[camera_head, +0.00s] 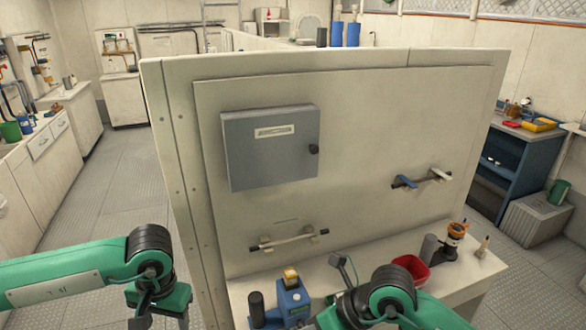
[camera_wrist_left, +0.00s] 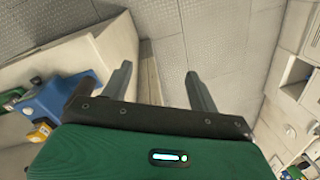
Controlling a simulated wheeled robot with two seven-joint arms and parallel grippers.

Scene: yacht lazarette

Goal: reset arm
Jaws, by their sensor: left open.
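My left arm comes in from the left in the head view, and its hand points down in front of the panel's left edge; its fingers are below the frame there. In the left wrist view my left gripper (camera_wrist_left: 158,90) is open, with two grey fingers apart and nothing between them. Behind the fingers are the panel's edge and the grey floor. My right arm (camera_head: 385,300) shows at the bottom of the head view, over the ledge. Its fingers are out of view.
A panel carries a closed grey box (camera_head: 270,148), a lower handle (camera_head: 288,240) and a blue-gripped lever (camera_head: 405,181). On the ledge stand a blue device (camera_head: 292,300), a red bin (camera_head: 411,268) and an orange-topped item (camera_head: 457,231). The floor (camera_head: 115,190) at left is clear.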

